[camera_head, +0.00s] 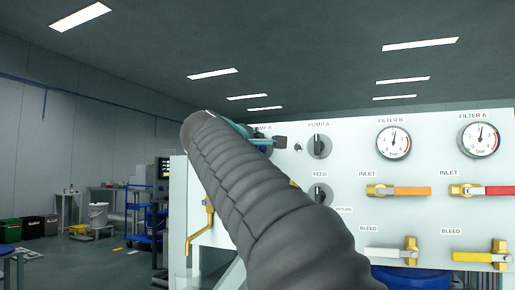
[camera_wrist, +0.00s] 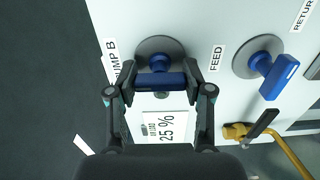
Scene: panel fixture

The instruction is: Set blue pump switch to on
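The blue pump switch, a blue knob with a bar handle (camera_wrist: 160,80) on a round grey plate, is on the white panel beside the PUMP B label in the wrist view. Its bar lies across the picture. My gripper (camera_wrist: 159,70) is open, with one finger at each end of the bar. I see no clear gap there, but cannot tell whether the fingers touch it. In the head view my arm covers most of this switch, and only part of my gripper (camera_head: 267,140) shows near the PUMP B label.
A yellow valve pipe (camera_wrist: 285,150) is at lower right. The panel also carries a black PUMP A knob (camera_head: 319,146), gauges (camera_head: 393,142) and valve handles (camera_head: 398,191).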

